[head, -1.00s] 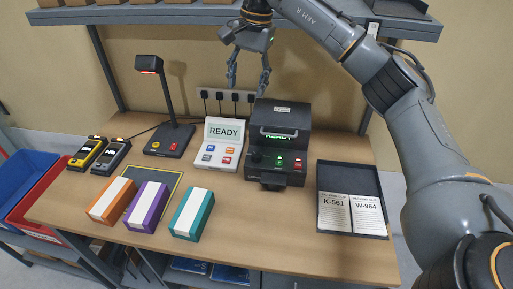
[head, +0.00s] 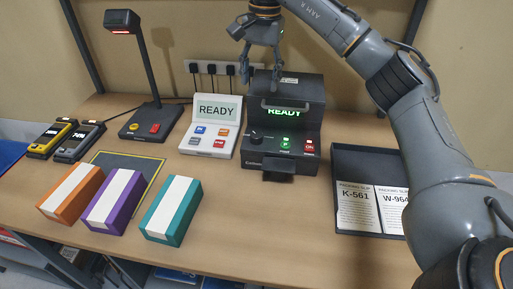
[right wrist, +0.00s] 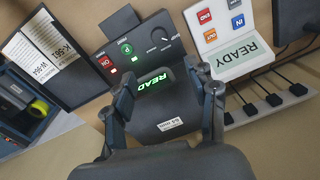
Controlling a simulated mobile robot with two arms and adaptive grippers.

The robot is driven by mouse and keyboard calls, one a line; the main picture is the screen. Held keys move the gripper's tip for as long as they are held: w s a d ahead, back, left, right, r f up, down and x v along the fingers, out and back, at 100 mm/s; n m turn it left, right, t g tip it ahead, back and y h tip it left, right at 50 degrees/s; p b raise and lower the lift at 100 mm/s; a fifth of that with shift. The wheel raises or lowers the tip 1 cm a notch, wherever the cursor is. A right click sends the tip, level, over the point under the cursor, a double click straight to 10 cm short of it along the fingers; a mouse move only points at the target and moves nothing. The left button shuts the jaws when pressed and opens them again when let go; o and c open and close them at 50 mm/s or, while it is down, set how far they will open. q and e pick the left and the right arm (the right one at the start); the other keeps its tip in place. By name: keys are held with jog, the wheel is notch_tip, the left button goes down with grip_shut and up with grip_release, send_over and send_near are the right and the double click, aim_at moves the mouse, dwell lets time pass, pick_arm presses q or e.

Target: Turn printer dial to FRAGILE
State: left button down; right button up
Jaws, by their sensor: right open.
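The black label printer (head: 308,125) stands at the back middle of the table, its green display reading READY. Its dark round dial (head: 255,136) is at the left of the front panel, beside a green button (head: 285,143) and a red button (head: 310,146). The right wrist view also shows the dial (right wrist: 158,34); its setting is too small to read. My right gripper (head: 261,82) is open and empty, pointing down over the printer's top left edge. In the right wrist view its fingers (right wrist: 163,68) frame the READY display, apart from the dial. My left gripper is not in view.
A white READY console (head: 212,135) stands just left of the printer. A black tray (head: 345,165) with packing slips is at the right. A lamp-like scanner (head: 150,122), handheld devices and orange, purple and teal boxes are on the left. Wood in front of the printer is clear.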

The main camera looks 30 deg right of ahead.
aim_at(256, 135)
pick_arm(q)
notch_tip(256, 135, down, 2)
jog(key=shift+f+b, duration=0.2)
jog(key=shift+b, duration=0.15)
pick_arm(e)
jog(key=f, duration=1.6)
jog(key=shift+w+a+f, duration=0.2)
jog(key=shift+a+f, duration=0.15)
jog(key=c, duration=1.1)
